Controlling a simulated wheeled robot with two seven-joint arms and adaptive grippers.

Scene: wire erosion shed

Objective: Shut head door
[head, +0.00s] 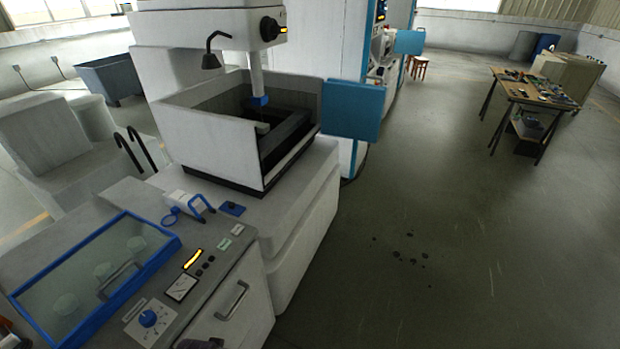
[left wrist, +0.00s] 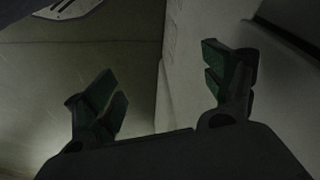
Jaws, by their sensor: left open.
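A blue door panel (head: 351,110) stands open at the right side of the white machine's tank (head: 215,135), sticking out over the floor. The machine head (head: 258,27) is above the tank. I cannot tell for sure which panel is the head door. My left gripper (left wrist: 165,85) is open and empty in the left wrist view, its green-padded fingers wide apart. Pale floor and a pale wall show behind them; no door is between the fingers.
A second blue panel (head: 410,42) stands out from a machine farther back. A glass-lidded blue-framed box (head: 98,270) and control panel (head: 182,288) are in front. A tool table (head: 535,90) is at the back right. The floor (head: 470,240) to the right is clear.

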